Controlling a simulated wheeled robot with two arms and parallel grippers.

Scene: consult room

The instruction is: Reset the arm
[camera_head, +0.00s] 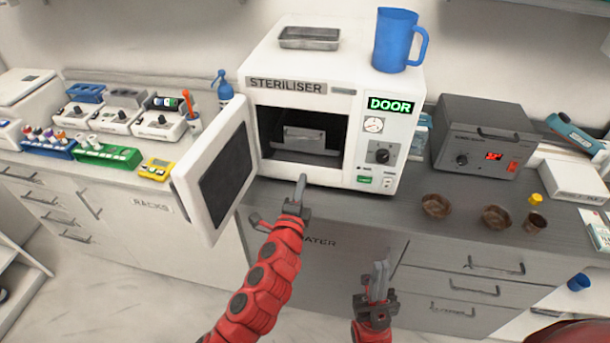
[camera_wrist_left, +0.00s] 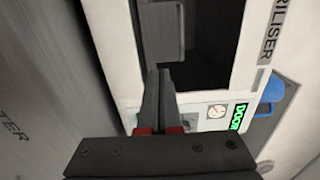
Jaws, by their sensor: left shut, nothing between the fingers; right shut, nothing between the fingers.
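My left arm is red and reaches up from the bottom of the head view. Its gripper (camera_head: 301,188) is shut and empty, in front of the open steriliser. The shut fingers also show in the left wrist view (camera_wrist_left: 159,95), pointing toward the steriliser opening. My right gripper (camera_head: 379,276) is shut and empty, lower and to the right, in front of the drawers. The white steriliser (camera_head: 345,130) has its door (camera_head: 215,170) swung open to the left, and its display reads DOOR. A metal tray (camera_head: 304,139) sits inside the chamber.
A blue jug (camera_head: 396,40) and a metal tray (camera_head: 310,38) stand on the steriliser. Racks with tubes (camera_head: 105,154) fill the counter at left. A grey heater box (camera_head: 484,138) and brown bowls (camera_head: 436,206) are at right. The floor in front is clear.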

